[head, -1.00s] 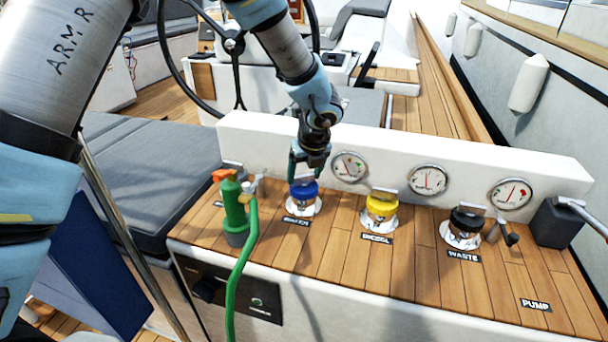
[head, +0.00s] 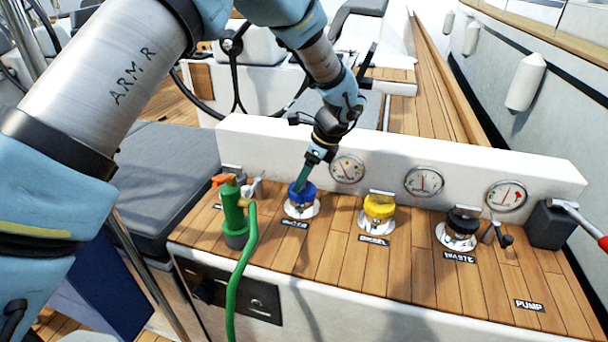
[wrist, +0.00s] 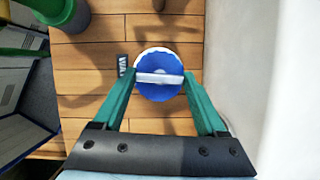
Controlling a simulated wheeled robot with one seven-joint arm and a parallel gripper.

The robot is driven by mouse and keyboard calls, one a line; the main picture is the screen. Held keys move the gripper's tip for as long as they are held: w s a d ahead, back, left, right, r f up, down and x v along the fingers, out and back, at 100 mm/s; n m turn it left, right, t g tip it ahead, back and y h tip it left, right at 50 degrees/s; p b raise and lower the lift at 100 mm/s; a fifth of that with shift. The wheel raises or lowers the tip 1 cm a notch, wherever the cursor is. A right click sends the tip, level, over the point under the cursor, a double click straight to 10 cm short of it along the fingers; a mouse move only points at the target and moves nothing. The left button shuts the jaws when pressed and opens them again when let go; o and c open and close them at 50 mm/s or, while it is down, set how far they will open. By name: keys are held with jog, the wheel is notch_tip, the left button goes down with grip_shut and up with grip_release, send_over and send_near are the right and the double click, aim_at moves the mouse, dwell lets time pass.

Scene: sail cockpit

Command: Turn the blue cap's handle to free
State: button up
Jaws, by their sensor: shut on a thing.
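The blue cap (head: 301,197) sits on a white round fitting on the wooden deck panel, left of the yellow cap. In the wrist view the blue cap (wrist: 158,92) shows from above, with its pale bar handle (wrist: 160,78) lying crosswise in the picture. My gripper (head: 303,184) reaches down to the cap from the upper right, its fingers tilted. In the wrist view my gripper (wrist: 160,75) has one green finger at each end of the handle, shut on it. The exact contact at the fingertips is hard to see.
A green nozzle (head: 234,213) with a hose stands close on the left. A yellow cap (head: 378,208), a black cap (head: 461,229) and a dark pump block (head: 550,226) lie to the right. A white wall with gauges (head: 423,182) stands close behind.

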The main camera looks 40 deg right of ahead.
jog(key=shift+f+n, duration=0.1)
jog(key=shift+n, duration=0.5)
jog(key=o, duration=1.3)
jog(key=b+v, duration=0.2)
jog(key=v, duration=0.9)
jog(key=shift+w+d, duration=0.15)
